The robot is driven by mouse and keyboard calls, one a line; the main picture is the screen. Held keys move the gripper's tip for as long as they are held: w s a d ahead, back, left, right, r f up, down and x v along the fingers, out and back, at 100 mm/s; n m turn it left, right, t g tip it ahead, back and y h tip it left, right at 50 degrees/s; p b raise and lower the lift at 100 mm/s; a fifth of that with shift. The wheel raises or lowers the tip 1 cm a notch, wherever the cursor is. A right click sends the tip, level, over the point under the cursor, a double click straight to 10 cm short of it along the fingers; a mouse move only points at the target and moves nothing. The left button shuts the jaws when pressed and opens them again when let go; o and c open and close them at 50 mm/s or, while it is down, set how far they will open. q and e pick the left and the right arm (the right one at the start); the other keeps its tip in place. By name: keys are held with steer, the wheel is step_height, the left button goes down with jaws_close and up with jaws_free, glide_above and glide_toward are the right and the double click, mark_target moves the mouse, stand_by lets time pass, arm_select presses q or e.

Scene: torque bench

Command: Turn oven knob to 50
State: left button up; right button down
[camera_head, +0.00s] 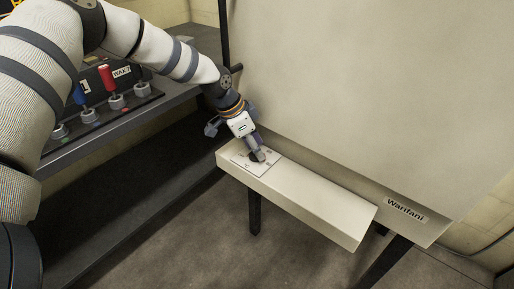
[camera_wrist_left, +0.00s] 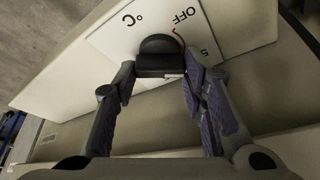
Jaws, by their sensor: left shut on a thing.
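The oven knob (camera_wrist_left: 158,50) is black and sits on a white dial plate (camera_wrist_left: 236,22) marked "OFF" and "°C". A red curved line runs near the "OFF" mark, and part of another number shows at the plate's right. In the head view the dial plate (camera_head: 248,166) lies on top of a cream control box (camera_head: 310,202). My left gripper (camera_head: 258,154) reaches down onto the knob. In the left wrist view its fingers (camera_wrist_left: 160,80) are on both sides of the knob, shut on it. The knob's pointer and the 50 mark cannot be made out. My right gripper is not in view.
A large cream panel (camera_head: 370,80) with a "Warifani" label (camera_head: 406,210) rises behind the box. A dark bench (camera_head: 150,115) at left holds grey knobs and red (camera_head: 106,76) and blue (camera_head: 79,94) handles. Open floor (camera_head: 190,250) lies in front.

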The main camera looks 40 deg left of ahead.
arm_select(q)
steer(key=shift+s+f+m, duration=0.1)
steer(key=shift+m, duration=0.4)
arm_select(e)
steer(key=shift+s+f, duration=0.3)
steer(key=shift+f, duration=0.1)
arm_select(q)
steer(key=o, duration=1.2)
steer(key=shift+a, duration=0.1)
steer(key=shift+c, duration=0.2)
